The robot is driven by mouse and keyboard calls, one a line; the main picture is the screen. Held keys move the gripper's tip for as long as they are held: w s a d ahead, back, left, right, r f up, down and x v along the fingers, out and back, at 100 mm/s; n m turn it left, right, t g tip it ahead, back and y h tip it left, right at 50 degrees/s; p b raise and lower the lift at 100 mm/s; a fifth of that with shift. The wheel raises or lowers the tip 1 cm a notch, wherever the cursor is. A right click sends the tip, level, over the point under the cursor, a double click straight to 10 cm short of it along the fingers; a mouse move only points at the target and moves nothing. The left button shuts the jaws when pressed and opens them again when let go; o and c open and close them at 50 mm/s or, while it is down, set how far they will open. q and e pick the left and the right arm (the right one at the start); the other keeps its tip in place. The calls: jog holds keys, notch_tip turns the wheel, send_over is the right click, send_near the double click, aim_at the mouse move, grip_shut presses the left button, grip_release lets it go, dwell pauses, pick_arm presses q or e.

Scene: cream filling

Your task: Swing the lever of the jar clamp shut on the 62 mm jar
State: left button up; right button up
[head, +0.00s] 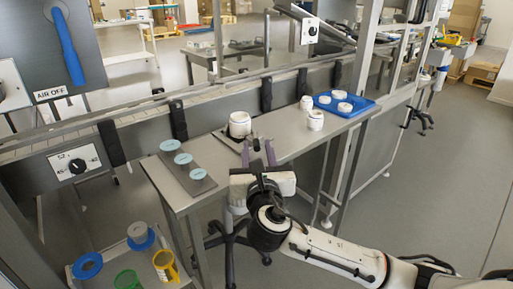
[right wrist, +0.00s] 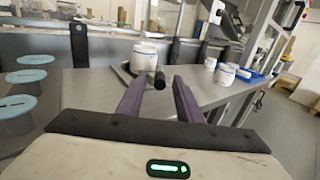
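The white jar (head: 239,123) stands in the jar clamp on the grey bench, with a dark base partly seen around its foot; it also shows in the right wrist view (right wrist: 145,56). The clamp's lever ends in a black round grip (right wrist: 159,80) that points toward me, in front of the jar. My right gripper (head: 258,150) has two purple fingers, open and spread, in front of the jar. In the right wrist view the grip appears between the fingertips (right wrist: 157,86), apart from both; whether it lies at their depth I cannot tell. My left gripper is not in view.
Light-blue-topped pieces (head: 183,158) stand on a plate at the bench's left. More white jars (head: 315,120) and a blue tray (head: 362,107) with jars are at the right. A conveyor rail (head: 210,97) runs behind. Coloured rings and cups stand on a lower-left shelf (head: 78,284).

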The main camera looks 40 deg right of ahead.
jog(key=shift+w+d, duration=0.35)
jog(key=shift+w, duration=0.35)
grip_shut()
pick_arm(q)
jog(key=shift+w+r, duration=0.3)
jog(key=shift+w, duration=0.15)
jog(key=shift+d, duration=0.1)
